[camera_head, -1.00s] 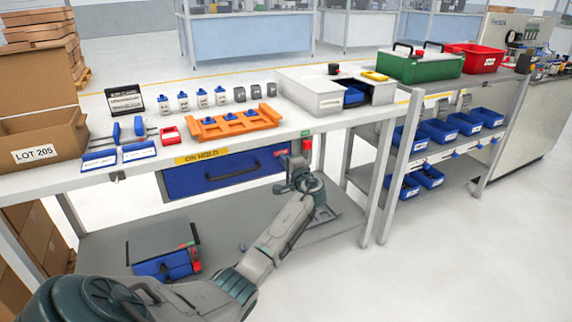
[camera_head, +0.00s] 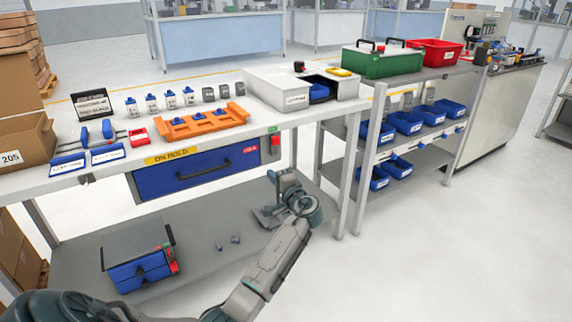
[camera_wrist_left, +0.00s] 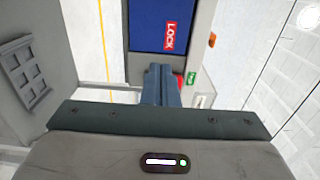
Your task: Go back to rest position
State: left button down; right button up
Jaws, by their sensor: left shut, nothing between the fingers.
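My left gripper (camera_head: 272,177) is at the end of my left arm, in front of the workbench (camera_head: 60,192), just below the right end of its blue drawer (camera_head: 190,172). The wrist view shows the two fingers (camera_wrist_left: 161,84) shut together with nothing between them. Past the fingertips that view shows the blue drawer front with a red LOCK label (camera_wrist_left: 171,35) and a green label (camera_wrist_left: 191,79). Whether the fingers touch the bench cannot be told. My right gripper is not in view.
An orange rack (camera_head: 205,124), small blue-and-white parts and a white box (camera_head: 283,93) stand on the bench. A blue toolbox (camera_head: 140,270) and two small parts lie on the lower shelf (camera_head: 90,245). The floor to the right is clear.

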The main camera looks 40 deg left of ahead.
pick_arm(q)
jog(key=shift+s+d, duration=0.15)
